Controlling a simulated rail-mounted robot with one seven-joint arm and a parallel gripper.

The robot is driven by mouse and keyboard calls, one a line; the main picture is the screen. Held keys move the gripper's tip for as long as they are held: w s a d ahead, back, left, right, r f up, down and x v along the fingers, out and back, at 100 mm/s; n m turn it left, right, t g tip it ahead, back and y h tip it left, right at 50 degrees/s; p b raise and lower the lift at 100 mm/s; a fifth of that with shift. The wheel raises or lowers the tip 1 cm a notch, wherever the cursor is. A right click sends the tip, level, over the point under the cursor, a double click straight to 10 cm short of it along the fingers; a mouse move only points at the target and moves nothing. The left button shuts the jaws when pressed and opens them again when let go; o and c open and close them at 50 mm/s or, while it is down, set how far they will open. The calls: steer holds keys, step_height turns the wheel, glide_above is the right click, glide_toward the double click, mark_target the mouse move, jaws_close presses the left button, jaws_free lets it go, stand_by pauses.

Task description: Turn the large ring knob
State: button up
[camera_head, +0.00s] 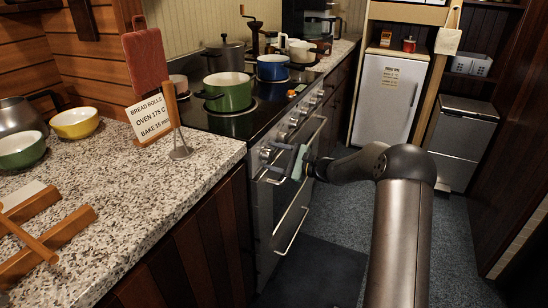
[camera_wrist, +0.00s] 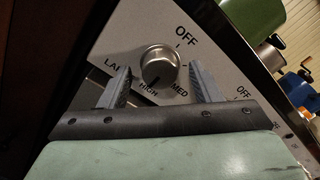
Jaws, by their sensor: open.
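The large ring knob (camera_wrist: 160,62) is a round silver knob on the pale cooker panel in the wrist view. OFF is printed above it, MED and HIGH below, and "LA" to its left, the rest of that word hidden. A dark mark shows at its lower edge, near HIGH. My gripper (camera_wrist: 159,72) is open, one finger on each side of the knob with gaps showing; I cannot tell how deep the fingertips reach. In the head view my gripper (camera_head: 279,160) is at the near end of the cooker front (camera_head: 290,190).
A green pot (camera_head: 229,92) and a blue pot (camera_head: 272,67) stand on the hob. An oven handle (camera_head: 291,230) runs below my gripper. The speckled counter (camera_head: 150,200) holds a recipe card (camera_head: 152,118) at its edge. Floor is clear toward the white fridge (camera_head: 388,95).

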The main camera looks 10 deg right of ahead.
steer(key=shift+w+a, duration=0.2)
steer(key=c, duration=1)
steer(key=shift+r+m+p, duration=0.15)
steer(key=shift+m+p, duration=0.15)
steer(key=shift+p, duration=0.05)
steer(key=shift+r+m+p, duration=0.1)
steer(key=shift+m+p, duration=0.8)
steer(key=m+p, duration=0.3)
steer(key=shift+m, duration=0.3)
steer(key=shift+m+p, duration=1.7)
steer(key=shift+m, duration=0.6)
steer(key=shift+f, duration=0.25)
